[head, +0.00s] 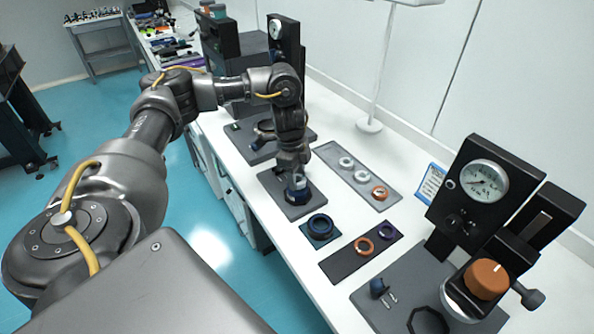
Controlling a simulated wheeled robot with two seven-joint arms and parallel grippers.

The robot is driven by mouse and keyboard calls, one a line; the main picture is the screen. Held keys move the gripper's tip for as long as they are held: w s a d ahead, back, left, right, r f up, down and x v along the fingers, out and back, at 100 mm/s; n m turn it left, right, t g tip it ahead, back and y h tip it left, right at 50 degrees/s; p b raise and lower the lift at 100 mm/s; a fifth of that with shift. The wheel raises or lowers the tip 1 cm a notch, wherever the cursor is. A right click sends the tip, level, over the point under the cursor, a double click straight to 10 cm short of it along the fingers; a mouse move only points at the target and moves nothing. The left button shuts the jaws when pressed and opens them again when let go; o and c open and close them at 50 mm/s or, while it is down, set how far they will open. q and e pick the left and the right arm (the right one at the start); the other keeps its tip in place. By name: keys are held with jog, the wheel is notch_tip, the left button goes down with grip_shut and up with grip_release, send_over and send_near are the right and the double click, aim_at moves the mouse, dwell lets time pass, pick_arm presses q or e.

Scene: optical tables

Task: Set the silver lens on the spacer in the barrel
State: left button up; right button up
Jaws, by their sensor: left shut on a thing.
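My left gripper (297,176) reaches down over a grey base plate (272,183). It is shut on a small pale piece at its fingertips, which looks like the silver lens (300,184). Directly below it stands a dark blue round part (298,196), which looks like the barrel. The fingers hide much of both, so I cannot tell whether the lens touches the barrel, and the spacer inside is hidden. My right gripper is out of view.
A grey tray (335,155) holds two pale rings (347,162) and an orange ring (379,193). A dark blue ring (321,228) stands near the front. A dark mat (337,264) holds orange and purple rings. A gauge press (487,182) stands right.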

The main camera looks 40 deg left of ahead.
pick_arm(q)
jog(key=shift+f, duration=0.25)
dwell(0.7)
jog(key=shift+f+p, duration=0.1)
jog(key=shift+p, duration=0.4)
dwell(0.4)
jog(key=o, duration=1.1)
jog(key=shift+c, duration=0.2)
notch_tip(320, 180, up, 11)
jog(key=a+p, duration=0.1)
jog(key=shift+s+a+f+p, duration=0.15)
jog(key=shift+s+p, duration=0.05)
jog(key=shift+p, duration=0.1)
